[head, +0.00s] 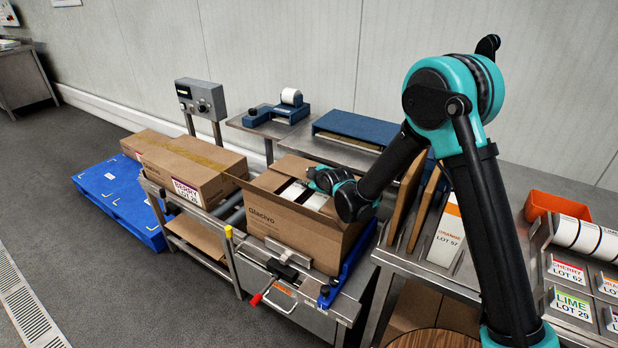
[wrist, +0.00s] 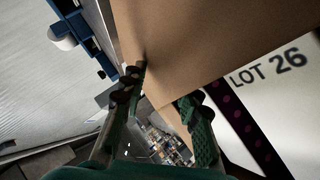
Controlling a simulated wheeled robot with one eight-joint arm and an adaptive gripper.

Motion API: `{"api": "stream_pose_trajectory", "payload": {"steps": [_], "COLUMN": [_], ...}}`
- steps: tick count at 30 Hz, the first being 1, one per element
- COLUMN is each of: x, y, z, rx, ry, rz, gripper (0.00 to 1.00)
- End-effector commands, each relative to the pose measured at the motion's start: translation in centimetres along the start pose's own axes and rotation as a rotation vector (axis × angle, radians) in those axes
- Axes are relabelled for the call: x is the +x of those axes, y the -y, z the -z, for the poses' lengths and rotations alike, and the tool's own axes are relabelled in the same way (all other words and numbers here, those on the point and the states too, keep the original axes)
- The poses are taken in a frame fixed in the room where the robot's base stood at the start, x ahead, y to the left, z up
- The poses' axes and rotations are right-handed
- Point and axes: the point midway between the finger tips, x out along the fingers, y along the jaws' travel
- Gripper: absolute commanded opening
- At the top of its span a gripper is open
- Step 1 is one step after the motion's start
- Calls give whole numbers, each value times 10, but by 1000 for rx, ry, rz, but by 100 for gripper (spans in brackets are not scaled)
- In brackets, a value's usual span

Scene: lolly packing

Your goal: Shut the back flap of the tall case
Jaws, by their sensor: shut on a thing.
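The tall case (head: 300,232) is an open brown carton marked Glacivo, upright on the metal bench, with white-topped packs (head: 294,190) inside. My gripper (head: 318,181) reaches over the case near its back right; the arm hides part of the opening. In the wrist view my gripper's fingers (wrist: 166,105) stand on either side of a brown cardboard panel (wrist: 195,45), which looks like the back flap. They are shut on it near its lower corner. A white pack marked LOT 26 (wrist: 277,75) lies to the right of the panel in that view.
A closed carton (head: 180,165) lies left of the case beside a blue pallet (head: 120,198). A red-handled clamp (head: 280,290) is in front, a blue guide (head: 345,265) at the right. A blue-topped shelf (head: 355,128) stands behind. Cardboard sheets and label racks are at right.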

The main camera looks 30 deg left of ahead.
Motion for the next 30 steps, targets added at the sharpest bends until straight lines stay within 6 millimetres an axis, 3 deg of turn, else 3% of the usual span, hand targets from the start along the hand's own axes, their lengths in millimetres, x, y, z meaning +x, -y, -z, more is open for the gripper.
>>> {"api": "stream_pose_trajectory", "payload": {"steps": [4,5,16,30], "x": [2,2,-6,-67], "y": [1,1,-1,1], "z": [0,0,0,1], "rx": [4,4,2,2], "ry": [2,2,1,1], "rz": [5,5,1,4], "gripper": [0,26,23,23]}}
